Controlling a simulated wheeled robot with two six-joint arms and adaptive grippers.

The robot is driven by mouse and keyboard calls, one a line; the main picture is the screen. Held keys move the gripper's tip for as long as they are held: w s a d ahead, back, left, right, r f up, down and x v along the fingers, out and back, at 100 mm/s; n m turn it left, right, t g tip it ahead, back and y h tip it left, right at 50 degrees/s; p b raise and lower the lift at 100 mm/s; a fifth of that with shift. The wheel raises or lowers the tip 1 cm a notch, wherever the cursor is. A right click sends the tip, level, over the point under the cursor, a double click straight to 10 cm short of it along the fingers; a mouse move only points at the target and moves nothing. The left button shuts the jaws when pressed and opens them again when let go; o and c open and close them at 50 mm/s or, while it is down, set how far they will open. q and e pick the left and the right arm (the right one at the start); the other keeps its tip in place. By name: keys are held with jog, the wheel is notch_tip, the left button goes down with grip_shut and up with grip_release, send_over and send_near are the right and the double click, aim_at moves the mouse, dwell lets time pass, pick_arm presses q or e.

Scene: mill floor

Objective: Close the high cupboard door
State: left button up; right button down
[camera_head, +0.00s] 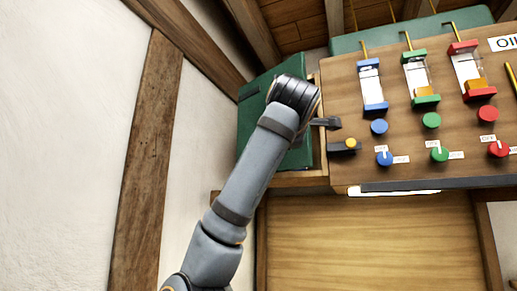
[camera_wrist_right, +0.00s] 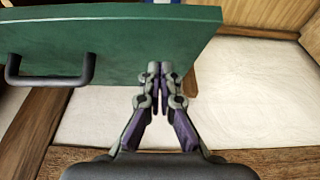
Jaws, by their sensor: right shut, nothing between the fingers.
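A green cupboard door (camera_head: 255,130) stands open at an angle on the left side of the wooden cupboard (camera_head: 340,95) in the head view. In the right wrist view the green door (camera_wrist_right: 190,45) fills the upper left, with a black bar handle (camera_wrist_right: 48,78) on its face. My right gripper (camera_wrist_right: 160,72) is shut and empty, its fingertips at the door's lower right edge and clear of the handle; I cannot tell whether they touch the door. In the head view my arm crosses in front of the door and hides part of it. My left gripper is not in view.
The cupboard's front carries gauges and knobs in blue, green and red, such as a blue knob (camera_head: 379,127). A small yellow knob (camera_head: 351,143) sits by its left edge. A white wall (camera_head: 65,150) with a wooden beam (camera_head: 145,150) stands close on the left.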

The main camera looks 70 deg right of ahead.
aim_at(303, 167)
jog(key=s+d, duration=0.1)
jog(key=d, duration=0.1)
jog(key=s+d, duration=0.2)
jog(key=shift+d, duration=0.1)
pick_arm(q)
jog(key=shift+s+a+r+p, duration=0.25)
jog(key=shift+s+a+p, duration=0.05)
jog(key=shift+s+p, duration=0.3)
pick_arm(e)
jog(key=s+d+n+t, duration=0.1)
jog(key=s+d+t, duration=0.1)
jog(key=d, duration=0.6)
jog(key=shift+s+r+y, duration=0.2)
jog(key=shift+r+y, duration=0.15)
jog(key=shift+y, duration=0.05)
